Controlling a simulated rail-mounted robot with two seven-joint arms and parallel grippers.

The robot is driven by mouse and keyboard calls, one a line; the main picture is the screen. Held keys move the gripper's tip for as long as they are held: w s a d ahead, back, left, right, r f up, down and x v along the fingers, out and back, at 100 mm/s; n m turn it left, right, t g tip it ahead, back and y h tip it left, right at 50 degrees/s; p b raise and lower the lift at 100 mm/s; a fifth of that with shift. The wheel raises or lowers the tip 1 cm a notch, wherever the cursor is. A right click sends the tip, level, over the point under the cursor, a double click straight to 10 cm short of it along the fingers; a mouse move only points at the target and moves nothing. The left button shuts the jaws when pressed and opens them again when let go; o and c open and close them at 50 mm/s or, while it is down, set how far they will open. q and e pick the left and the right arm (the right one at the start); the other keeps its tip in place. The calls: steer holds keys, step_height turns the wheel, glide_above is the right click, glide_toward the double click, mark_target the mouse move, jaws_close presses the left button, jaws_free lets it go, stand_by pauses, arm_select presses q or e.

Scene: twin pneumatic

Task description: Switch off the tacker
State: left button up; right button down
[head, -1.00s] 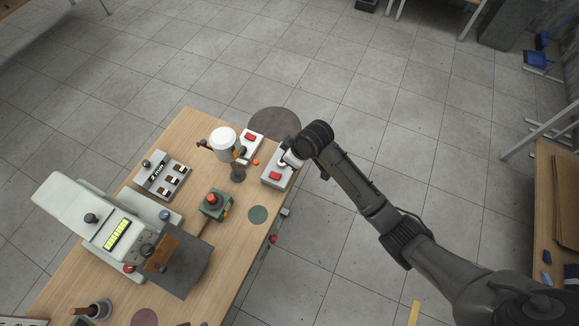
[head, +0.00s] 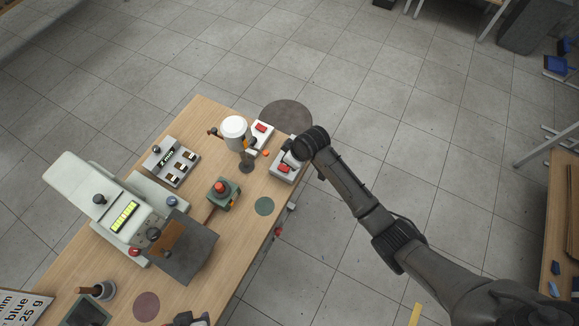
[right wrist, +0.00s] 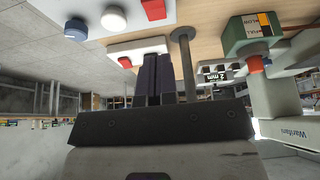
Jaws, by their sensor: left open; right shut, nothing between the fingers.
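Two white boxes with red rockers stand at the table's far right corner: a near switch box (head: 278,175) and a far switch box (head: 270,128). I cannot tell from these views which belongs to the tacker. My right gripper (head: 293,160) is over the near box, close beside its red rocker (head: 284,168), partly hiding the box. In the right wrist view my right gripper's fingers (right wrist: 160,78) are shut and empty, in front of a white box (right wrist: 130,50); contact is unclear.
A dark post with a white cup-shaped top (head: 234,127) stands left of the boxes. A green box with a red button (head: 221,188), a panel with small switches (head: 180,160) and a pale machine with a lit display (head: 125,215) stand further left.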

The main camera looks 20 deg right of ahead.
mark_target(286, 169)
steer(key=f, duration=0.5)
steer(key=shift+w+a, duration=0.2)
arm_select(q)
steer(key=shift+a+f, duration=0.25)
steer(key=shift+f, duration=0.15)
arm_select(e)
steer(key=shift+s+d+f, duration=0.2)
steer(key=shift+f, duration=0.55)
arm_select(q)
steer(key=shift+d+b, duration=0.1)
steer(key=shift+b, duration=0.2)
